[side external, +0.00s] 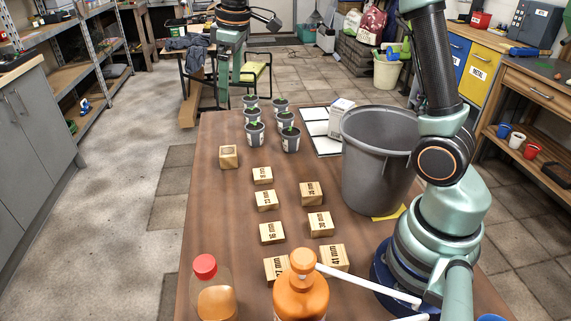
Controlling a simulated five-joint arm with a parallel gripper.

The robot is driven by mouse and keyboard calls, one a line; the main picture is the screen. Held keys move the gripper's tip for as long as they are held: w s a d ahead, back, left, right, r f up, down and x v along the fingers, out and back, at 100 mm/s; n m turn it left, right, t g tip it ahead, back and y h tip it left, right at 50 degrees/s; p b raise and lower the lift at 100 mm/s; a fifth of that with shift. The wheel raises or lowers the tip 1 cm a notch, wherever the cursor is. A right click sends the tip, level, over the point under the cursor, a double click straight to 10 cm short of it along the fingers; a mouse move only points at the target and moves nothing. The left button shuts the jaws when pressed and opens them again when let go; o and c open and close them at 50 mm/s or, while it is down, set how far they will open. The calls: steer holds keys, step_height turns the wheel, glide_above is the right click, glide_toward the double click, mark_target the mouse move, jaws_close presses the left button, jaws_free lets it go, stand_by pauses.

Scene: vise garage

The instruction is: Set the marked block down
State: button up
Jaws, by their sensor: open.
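A wooden block (228,157) sits at the left edge of the brown table, apart from the other blocks, with a faint round mark on its top. Several other wooden blocks bear printed mm sizes and stand in two rows, such as one in the left row (266,199) and one in the right row (311,193). I cannot tell from the picture which block the task calls marked.
Several potted seedlings (255,134) stand at the far end, near the gripper. A large grey bucket (378,165) stands right of the blocks. An orange bottle (301,294) and a red-capped bottle (213,296) stand in front. The table's left edge is close to the lone block.

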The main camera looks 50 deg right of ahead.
steer(key=s+a+m+t, duration=0.1)
steer(key=s+m, duration=0.1)
steer(key=s, duration=0.8)
steer(key=s+a+m+t, duration=0.2)
steer(key=s+m, duration=0.1)
steer(key=s, duration=0.7)
steer(key=shift+a+f, duration=0.25)
steer(key=shift+f, duration=0.1)
